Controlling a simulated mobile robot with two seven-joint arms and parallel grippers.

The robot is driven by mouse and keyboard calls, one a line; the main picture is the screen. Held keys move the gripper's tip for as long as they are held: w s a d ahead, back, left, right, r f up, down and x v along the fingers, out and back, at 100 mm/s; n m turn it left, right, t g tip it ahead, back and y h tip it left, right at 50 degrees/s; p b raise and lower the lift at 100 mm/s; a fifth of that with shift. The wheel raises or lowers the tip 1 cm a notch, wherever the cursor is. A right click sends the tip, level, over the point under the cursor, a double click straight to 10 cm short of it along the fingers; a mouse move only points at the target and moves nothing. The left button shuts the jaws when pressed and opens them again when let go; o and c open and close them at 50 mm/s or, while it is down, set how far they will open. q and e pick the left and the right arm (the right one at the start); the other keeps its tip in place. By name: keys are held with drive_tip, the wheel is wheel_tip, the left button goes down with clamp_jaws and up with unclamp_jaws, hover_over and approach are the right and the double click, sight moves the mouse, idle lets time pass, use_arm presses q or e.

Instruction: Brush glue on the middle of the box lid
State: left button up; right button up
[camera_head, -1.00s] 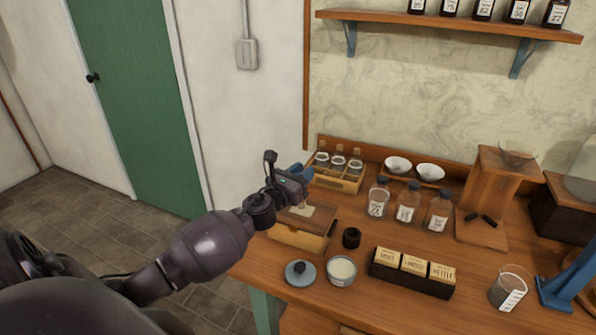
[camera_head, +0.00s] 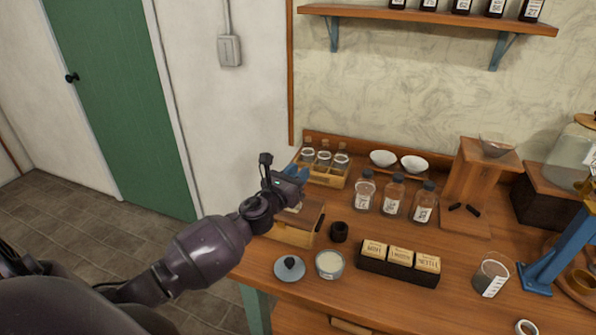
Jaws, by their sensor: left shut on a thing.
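The wooden box (camera_head: 290,236) stands at the table's left end with its brown lid (camera_head: 312,216) on top. My left gripper (camera_head: 297,176) is over the lid and hides much of it. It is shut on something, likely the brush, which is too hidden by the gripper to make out. A pale patch shows on the lid beneath the gripper. An open glass jar of whitish stuff, likely the glue (camera_head: 329,263), stands in front of the box. A blue-grey jar lid (camera_head: 289,268) lies to its left. My right gripper is not in view.
A small dark pot (camera_head: 339,231) stands close right of the box. A dark tray of labelled packets (camera_head: 398,264) is farther right. A vial rack (camera_head: 325,172), bottles (camera_head: 392,196) and white bowls (camera_head: 383,158) stand behind. A beaker (camera_head: 490,275) stands right.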

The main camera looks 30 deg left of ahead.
use_arm(q)
drive_tip(key=shift+s, duration=0.35)
drive_tip(key=shift+f, duration=0.1)
drive_tip(key=shift+s+a, duration=0.1)
drive_tip(key=shift+a, duration=0.35)
drive_tip(key=shift+d, duration=0.5)
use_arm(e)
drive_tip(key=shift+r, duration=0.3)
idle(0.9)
use_arm(q)
drive_tip(key=shift+a, duration=0.1)
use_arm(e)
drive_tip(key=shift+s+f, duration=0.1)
